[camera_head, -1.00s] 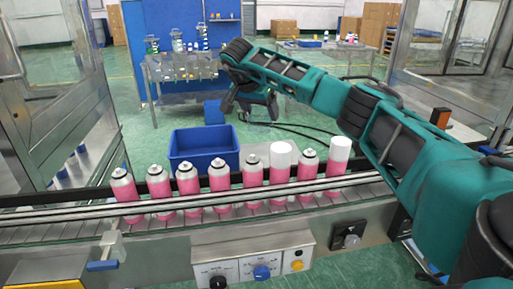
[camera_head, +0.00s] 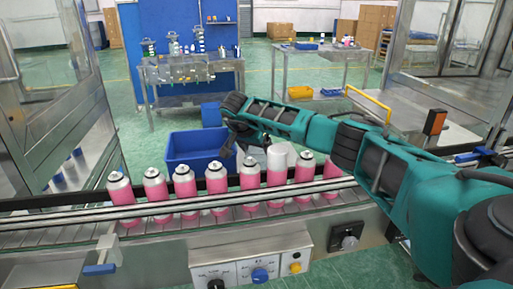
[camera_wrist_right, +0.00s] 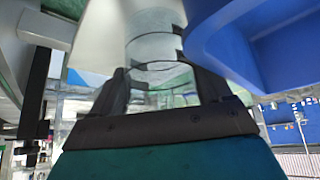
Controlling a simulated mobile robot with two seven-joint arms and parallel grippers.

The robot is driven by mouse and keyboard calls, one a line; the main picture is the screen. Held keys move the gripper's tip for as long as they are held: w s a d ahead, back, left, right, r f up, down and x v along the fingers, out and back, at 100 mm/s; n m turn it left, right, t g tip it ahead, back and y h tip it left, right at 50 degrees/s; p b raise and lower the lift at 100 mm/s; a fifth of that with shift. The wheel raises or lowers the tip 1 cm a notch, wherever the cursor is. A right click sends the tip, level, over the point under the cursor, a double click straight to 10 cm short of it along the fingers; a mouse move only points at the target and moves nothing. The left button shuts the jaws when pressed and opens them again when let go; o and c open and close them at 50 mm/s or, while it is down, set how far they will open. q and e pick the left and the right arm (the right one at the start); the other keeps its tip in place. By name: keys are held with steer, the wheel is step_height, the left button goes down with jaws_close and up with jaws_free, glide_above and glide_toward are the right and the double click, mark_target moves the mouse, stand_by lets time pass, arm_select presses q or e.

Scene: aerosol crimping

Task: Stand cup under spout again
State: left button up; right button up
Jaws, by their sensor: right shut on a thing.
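My right gripper (camera_head: 234,152) is low at the right end of the blue bin, just behind the row of cans. In the right wrist view its two dark fingers (camera_wrist_right: 160,85) are shut on a pale, partly see-through cylinder, which looks like the cup (camera_wrist_right: 155,48). The cup's far end runs out of that picture, and I cannot make the cup out in the head view. I cannot clearly pick out a spout. My left gripper is not in view.
Pink-and-white aerosol cans (camera_head: 185,190) stand in a row on the railed conveyor (camera_head: 75,238). The blue bin (camera_head: 190,150) is beside the gripper. A metal table (camera_head: 160,85) with small apparatus stands behind. Green floor (camera_head: 285,110) is open behind the bin.

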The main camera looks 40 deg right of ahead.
steer(key=shift+f, duration=0.1)
steer(key=o, duration=0.8)
steer(key=shift+c, duration=0.2)
